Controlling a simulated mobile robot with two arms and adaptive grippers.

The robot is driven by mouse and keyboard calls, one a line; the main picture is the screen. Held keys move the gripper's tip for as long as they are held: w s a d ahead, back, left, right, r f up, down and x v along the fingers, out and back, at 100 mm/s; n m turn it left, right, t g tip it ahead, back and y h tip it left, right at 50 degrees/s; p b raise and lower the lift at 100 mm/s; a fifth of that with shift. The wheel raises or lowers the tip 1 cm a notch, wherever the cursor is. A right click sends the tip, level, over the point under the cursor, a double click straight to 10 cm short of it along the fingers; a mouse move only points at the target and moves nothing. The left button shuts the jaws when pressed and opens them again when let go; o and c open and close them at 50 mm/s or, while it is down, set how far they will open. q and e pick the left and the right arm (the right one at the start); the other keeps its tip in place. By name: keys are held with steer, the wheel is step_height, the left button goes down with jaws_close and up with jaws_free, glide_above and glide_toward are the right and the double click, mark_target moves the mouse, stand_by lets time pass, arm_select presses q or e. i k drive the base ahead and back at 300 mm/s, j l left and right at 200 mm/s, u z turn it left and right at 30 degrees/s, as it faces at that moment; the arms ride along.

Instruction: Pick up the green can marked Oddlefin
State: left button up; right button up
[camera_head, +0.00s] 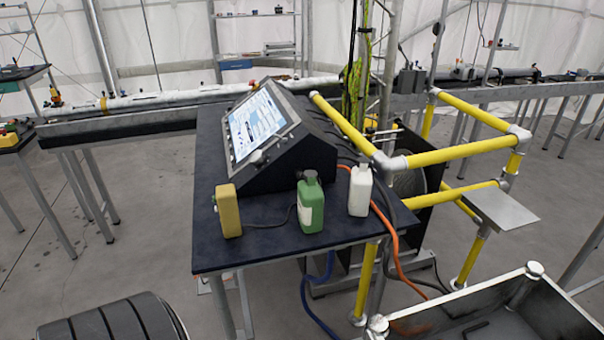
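Neither of my grippers is in view.
A sloped console with a lit screen (258,124) stands right behind the cans. Yellow railings (452,155) and an orange hose (391,238) run along the table's right side. An open metal-rimmed bin (460,299) is at the lower right.

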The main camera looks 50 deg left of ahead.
mark_target(311, 195)
steer(key=u, duration=1.4)
